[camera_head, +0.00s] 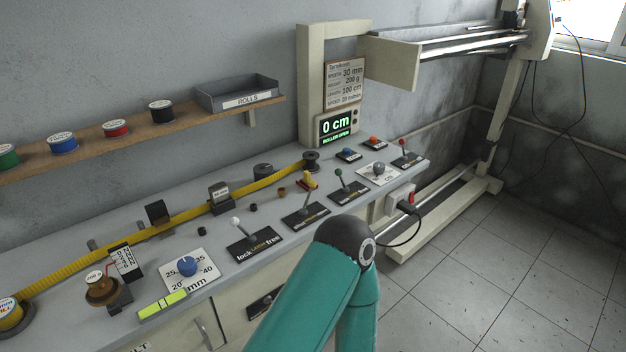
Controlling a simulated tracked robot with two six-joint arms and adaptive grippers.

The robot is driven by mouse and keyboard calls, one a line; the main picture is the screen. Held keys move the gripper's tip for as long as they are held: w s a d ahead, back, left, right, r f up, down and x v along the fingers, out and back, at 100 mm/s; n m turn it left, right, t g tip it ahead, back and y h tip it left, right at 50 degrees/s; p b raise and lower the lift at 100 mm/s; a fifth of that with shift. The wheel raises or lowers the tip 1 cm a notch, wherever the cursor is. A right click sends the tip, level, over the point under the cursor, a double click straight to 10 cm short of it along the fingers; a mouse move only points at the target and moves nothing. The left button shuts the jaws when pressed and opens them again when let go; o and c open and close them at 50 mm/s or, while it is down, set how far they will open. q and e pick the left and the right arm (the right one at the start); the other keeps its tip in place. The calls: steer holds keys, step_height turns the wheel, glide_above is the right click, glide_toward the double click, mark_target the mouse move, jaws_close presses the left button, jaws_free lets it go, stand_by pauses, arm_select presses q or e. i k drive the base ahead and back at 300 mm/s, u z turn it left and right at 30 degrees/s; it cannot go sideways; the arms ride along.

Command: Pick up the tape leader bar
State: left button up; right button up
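A yellow tape (185,215) runs along the back of the grey bench, from a yellow spool (10,314) at the lower left to a dark roller (310,160). It passes a black guide block (158,213) and a grey guide block (219,196). I cannot make out the leader bar for certain; the tape's far end by the roller is too small to tell. A teal arm of mine rises from the bottom centre, with its dark joint in front of the bench edge. Neither gripper shows.
Levers (252,241) and a blue knob (187,266) line the bench front. A yellow-green object (163,304) lies near the front edge. A shelf (130,138) with spools hangs above. A display (337,126) reads 0 cm.

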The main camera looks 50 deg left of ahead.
mark_target(304, 181)
steer(key=z, duration=0.05)
steer(key=i, duration=4.6)
steer(key=u, duration=1.9)
steer(key=i, duration=0.35)
steer(key=u, duration=2.4)
steer(key=i, duration=0.2)
steer(key=u, duration=1)
